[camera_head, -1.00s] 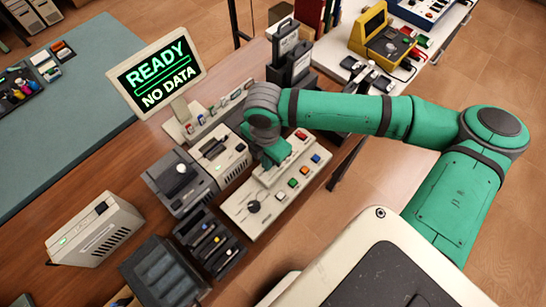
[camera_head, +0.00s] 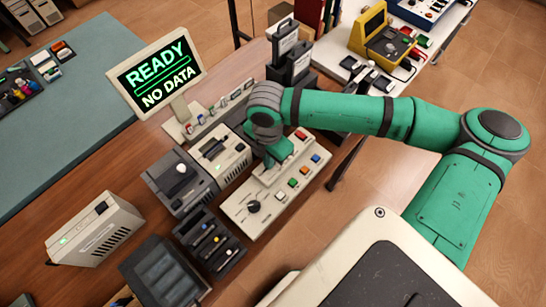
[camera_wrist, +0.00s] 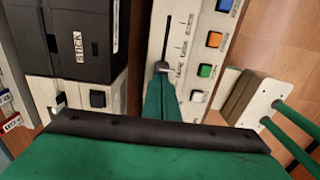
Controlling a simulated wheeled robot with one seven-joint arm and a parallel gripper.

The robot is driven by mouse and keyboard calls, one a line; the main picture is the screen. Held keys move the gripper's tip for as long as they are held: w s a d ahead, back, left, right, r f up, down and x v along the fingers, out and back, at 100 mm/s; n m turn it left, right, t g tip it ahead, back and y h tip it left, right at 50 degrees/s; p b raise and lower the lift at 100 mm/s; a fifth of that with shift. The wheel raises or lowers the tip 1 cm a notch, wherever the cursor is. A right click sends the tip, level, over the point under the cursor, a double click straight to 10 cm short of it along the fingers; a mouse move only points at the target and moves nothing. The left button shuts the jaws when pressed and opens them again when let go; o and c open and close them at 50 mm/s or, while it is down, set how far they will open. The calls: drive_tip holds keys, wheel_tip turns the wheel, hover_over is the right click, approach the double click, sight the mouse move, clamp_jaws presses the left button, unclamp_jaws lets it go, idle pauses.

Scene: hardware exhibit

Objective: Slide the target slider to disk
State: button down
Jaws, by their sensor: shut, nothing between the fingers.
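A light panel (camera_head: 240,200) with a dark slot and coloured buttons lies at the table's front edge, and its slot side shows in the wrist view (camera_wrist: 150,50). The slider knob (camera_wrist: 162,67), small and grey, sits at the near end of the slot (camera_wrist: 168,35). Small labels run beside the slot, too blurred to read surely. My gripper (camera_wrist: 163,92) is shut and empty, its green fingertips right at the knob; whether they touch it I cannot tell. In the head view my gripper (camera_head: 276,158) is over the panel and hides the slider.
Coloured buttons (camera_head: 304,170) line the panel's right side, with a black dial (camera_head: 253,206) at its near end. Grey devices (camera_head: 180,180) stand close on the left. A screen (camera_head: 156,73) reads "READY NO DATA". Open floor lies to the right.

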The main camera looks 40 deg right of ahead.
drive_tip(key=shift+w+d, duration=0.15)
drive_tip(key=shift+d, duration=1.2)
drive_tip(key=shift+a, duration=0.3)
idle(0.6)
drive_tip(key=shift+d+r, duration=0.1)
drive_tip(key=shift+r, duration=0.55)
wheel_tip(320, 180, up, 2)
drive_tip(key=shift+r, duration=1.85)
